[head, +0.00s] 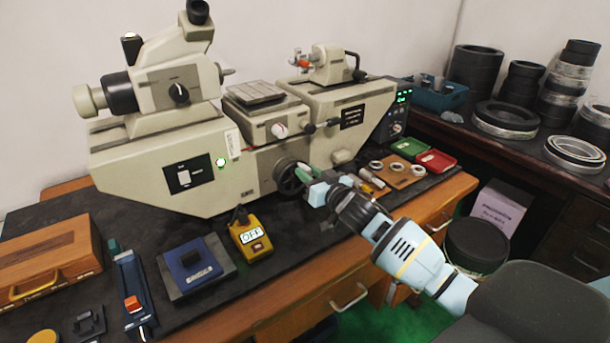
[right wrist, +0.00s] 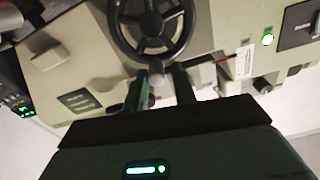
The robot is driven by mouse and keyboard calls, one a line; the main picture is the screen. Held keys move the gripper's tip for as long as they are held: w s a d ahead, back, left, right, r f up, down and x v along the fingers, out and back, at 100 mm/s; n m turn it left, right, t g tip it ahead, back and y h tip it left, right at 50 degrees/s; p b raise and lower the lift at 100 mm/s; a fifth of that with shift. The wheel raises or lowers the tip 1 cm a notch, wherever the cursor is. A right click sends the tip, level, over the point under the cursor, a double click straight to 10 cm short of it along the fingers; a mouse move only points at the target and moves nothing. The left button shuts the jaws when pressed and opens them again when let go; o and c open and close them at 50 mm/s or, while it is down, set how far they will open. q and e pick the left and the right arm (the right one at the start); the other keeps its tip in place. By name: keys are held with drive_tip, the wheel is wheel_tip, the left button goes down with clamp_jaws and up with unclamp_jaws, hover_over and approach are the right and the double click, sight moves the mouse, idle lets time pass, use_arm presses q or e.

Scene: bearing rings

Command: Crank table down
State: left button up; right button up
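The cream measuring machine (head: 225,165) stands on the bench, with its small flat table (head: 256,93) at the middle. Below that table is a dark handwheel crank (head: 288,178). My right gripper (head: 306,172) is at the wheel's right side. In the right wrist view the spoked wheel (right wrist: 120,25) is at the top, and its grey handle knob (right wrist: 155,74) sits between the fingertips of my right gripper (right wrist: 159,78). The fingers look apart, with a visible gap beside the knob. My left gripper is not in view.
A yellow device (head: 250,237) reading OFF and a blue block (head: 196,264) lie on the black mat left of my right arm. A board with rings (head: 397,170) and green and red trays (head: 435,160) lie to the right. Bearing rings (head: 505,118) stand on the right bench.

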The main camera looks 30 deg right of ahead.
drive_tip(key=a+n, duration=0.1)
drive_tip(key=n, duration=0.1)
drive_tip(key=shift+a+r+n, duration=0.15)
drive_tip(key=shift+n, duration=0.15)
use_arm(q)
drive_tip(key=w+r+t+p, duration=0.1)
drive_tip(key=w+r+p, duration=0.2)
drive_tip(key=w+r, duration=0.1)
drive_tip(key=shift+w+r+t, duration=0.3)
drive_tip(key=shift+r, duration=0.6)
use_arm(e)
drive_tip(key=s+d, duration=0.1)
drive_tip(key=s, duration=0.7)
drive_tip(key=shift+s, duration=0.3)
